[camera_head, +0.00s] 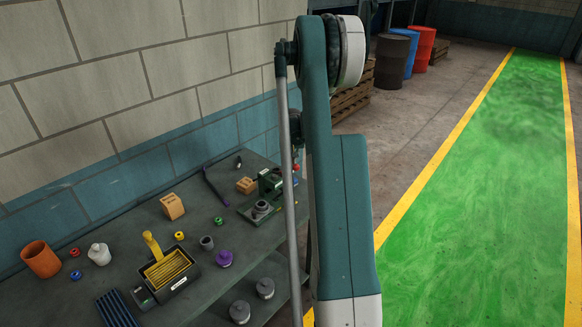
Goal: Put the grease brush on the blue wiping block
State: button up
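What looks like the grease brush is a yellow handle (152,245), tilted up at the back left of a black tray (183,282) with a yellow ribbed inside. I cannot make out its bristles. The blue wiping block seems to be the dark blue ribbed block (118,309) at the front left of the grey bench, partly cut off by the picture's bottom edge. It lies to the left of and nearer than the black tray, apart from it. My gripper is not in view; only my arm's links show, right of the bench.
The grey bench (130,222) also holds an orange pot (41,260), a white jar (99,254), wooden blocks (172,206), a purple knob (224,259), a dark hooked bar (216,188), a green device (270,184) and small coloured rings. A wall stands behind.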

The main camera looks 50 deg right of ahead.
aim_at(291, 163)
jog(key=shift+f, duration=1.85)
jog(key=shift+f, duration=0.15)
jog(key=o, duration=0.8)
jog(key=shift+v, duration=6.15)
